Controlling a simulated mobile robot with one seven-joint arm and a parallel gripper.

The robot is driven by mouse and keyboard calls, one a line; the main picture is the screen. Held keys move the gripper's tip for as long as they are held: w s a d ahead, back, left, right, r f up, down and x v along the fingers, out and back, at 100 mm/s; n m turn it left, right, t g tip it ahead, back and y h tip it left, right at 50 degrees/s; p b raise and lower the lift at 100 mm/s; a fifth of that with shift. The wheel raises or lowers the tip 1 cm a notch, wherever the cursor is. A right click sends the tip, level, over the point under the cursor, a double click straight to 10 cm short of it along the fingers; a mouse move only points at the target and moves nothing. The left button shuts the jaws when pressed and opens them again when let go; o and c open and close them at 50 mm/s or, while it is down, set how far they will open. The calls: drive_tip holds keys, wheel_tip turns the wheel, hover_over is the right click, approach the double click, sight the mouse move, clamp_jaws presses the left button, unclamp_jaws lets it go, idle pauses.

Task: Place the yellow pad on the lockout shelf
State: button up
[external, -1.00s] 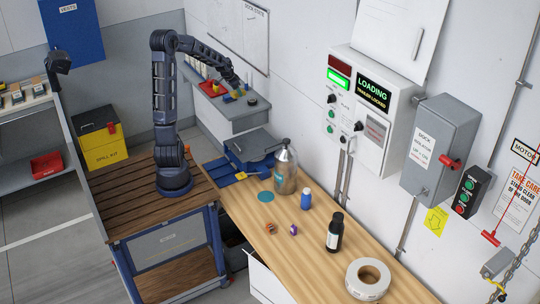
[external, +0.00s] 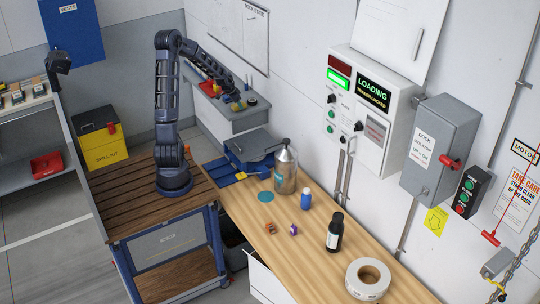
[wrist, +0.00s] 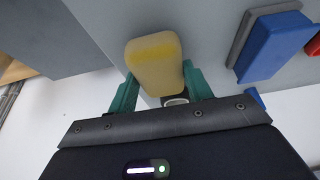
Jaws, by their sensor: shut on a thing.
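The yellow pad (wrist: 154,62) is held between the green fingertips of my gripper (wrist: 160,92) in the wrist view. My gripper (external: 236,104) is over the grey lockout shelf (external: 237,124) on the wall in the external view. The pad is too small in the external view to tell whether it touches the shelf. In the wrist view, the pad hides part of the pale grey surface beyond it. A small round thing (wrist: 176,100) shows just behind the pad, between the fingers.
A blue block (wrist: 270,46) and a red thing (wrist: 314,44) lie right of the pad in the wrist view. A dark round item (external: 251,101) sits at the shelf's right end. Below stand a wooden bench (external: 290,265) and a large bottle (external: 285,172).

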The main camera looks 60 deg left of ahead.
drive_tip(key=shift+f, duration=0.1)
drive_tip(key=o, duration=0.9)
drive_tip(key=shift+o, duration=0.2)
drive_tip(key=v, duration=1.2)
drive_tip(key=shift+d, duration=0.1)
